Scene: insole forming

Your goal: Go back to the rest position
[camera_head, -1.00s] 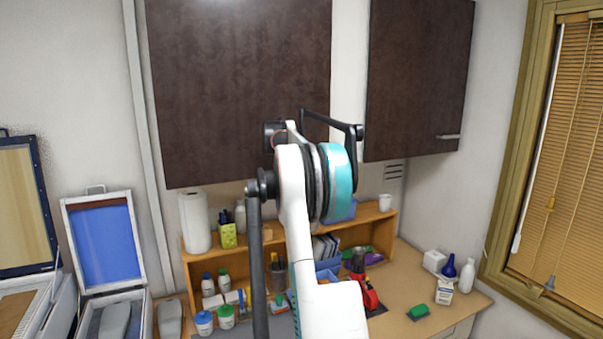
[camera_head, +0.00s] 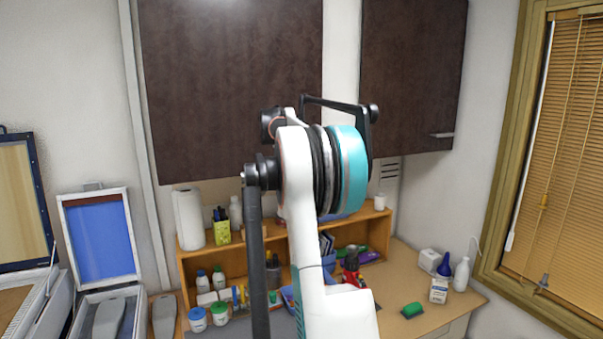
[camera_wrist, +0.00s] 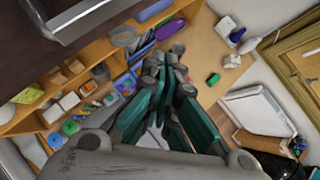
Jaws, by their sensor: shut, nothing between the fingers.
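My gripper (camera_wrist: 168,72) shows in the wrist view, with its green fingers pointing up the picture. It is shut, with nothing seen between the fingertips. It hangs above the workbench (camera_wrist: 205,62), apart from the things on it. In the head view my raised arm fills the middle and my gripper is not seen. At the left of the head view, one grey insole-shaped piece (camera_head: 109,318) lies in an open case with a blue lid (camera_head: 100,240). Another grey piece (camera_head: 164,316) lies beside the case.
A wooden shelf (camera_head: 262,238) holds a paper roll (camera_head: 189,219), bottles and jars. A green brush (camera_head: 412,310) and white bottles (camera_head: 461,274) are on the bench at right. Dark cabinets (camera_head: 232,85) hang behind my arm. A blind-covered window (camera_head: 560,170) is far right.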

